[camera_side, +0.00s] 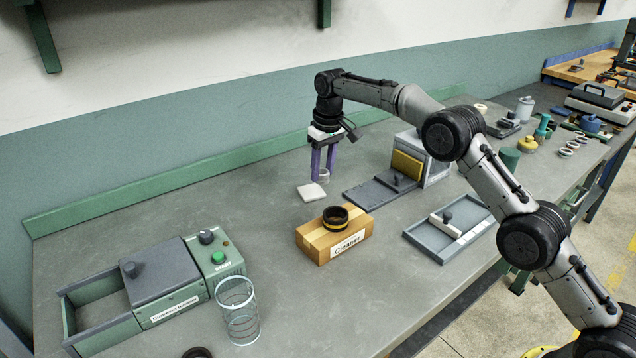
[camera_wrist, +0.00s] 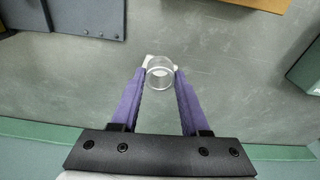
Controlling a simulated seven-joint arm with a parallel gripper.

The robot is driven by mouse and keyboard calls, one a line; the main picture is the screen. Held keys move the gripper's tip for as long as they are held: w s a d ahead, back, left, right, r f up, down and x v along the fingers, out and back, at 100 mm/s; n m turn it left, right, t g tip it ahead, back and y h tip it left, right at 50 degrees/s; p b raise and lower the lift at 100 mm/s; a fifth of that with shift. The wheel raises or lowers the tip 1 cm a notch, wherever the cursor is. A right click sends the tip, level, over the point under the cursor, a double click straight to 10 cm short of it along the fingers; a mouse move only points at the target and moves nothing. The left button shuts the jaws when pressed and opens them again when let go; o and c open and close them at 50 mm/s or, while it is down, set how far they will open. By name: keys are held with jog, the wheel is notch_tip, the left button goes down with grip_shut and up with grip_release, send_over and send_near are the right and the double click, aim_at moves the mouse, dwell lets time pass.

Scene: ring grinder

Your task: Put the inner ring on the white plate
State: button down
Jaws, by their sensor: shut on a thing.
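My gripper (camera_side: 322,172) is above the table with its purple fingers pointing down. It is shut on a pale, clear-looking ring (camera_side: 324,176), which shows between the fingertips in the wrist view (camera_wrist: 160,77). The white plate (camera_side: 311,192) is a small square lying flat on the table. In the side view it is just left of and below the ring. In the wrist view, small white patches show at the ring's far edge, mostly hidden by it. The ring appears held apart from the plate; the exact height is hard to tell.
A wooden Cleaner block (camera_side: 320,243) with a dark ring (camera_side: 336,217) on it stands in front. A grey slab (camera_side: 372,193) and grey tray (camera_side: 418,236) lie to the right. Table left of the plate is clear.

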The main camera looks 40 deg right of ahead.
jog(key=shift+w+f, duration=0.9)
jog(key=shift+f, duration=1.7)
jog(key=shift+f, duration=0.15)
jog(key=shift+c, duration=2)
grip_release()
